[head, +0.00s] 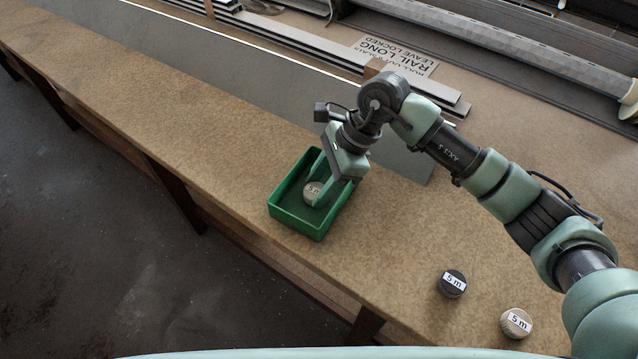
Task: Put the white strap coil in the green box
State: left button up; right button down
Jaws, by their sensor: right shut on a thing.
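The green box (287,216) is an open, rectangular tray on the brown bench, near its front edge. My right gripper (322,186) reaches down into it from above. It is shut on the white strap coil (313,190), a small pale disc with a "5 m" label. The coil is within the box's outline; I cannot tell whether it touches the floor of the box. The fingers partly hide the coil, and the gripper hides part of the box's far right side. My left gripper is not in view.
A dark coil (452,284) and another pale coil (516,323), both labelled "5 m", lie on the bench at lower right. Long metal profiles (300,42) and a "RAIL LONG" sign (397,55) lie behind. The bench left of the box is clear.

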jog(key=c, duration=1.1)
grip_release()
jog(key=shift+d+r+p, duration=0.1)
jog(key=shift+r+p, duration=0.15)
jog(key=shift+p, duration=0.05)
jog(key=b+v, duration=0.3)
jog(key=v, duration=0.8)
jog(key=shift+d+r, duration=0.2)
jog(key=shift+r, duration=0.1)
jog(key=shift+r, duration=0.1)
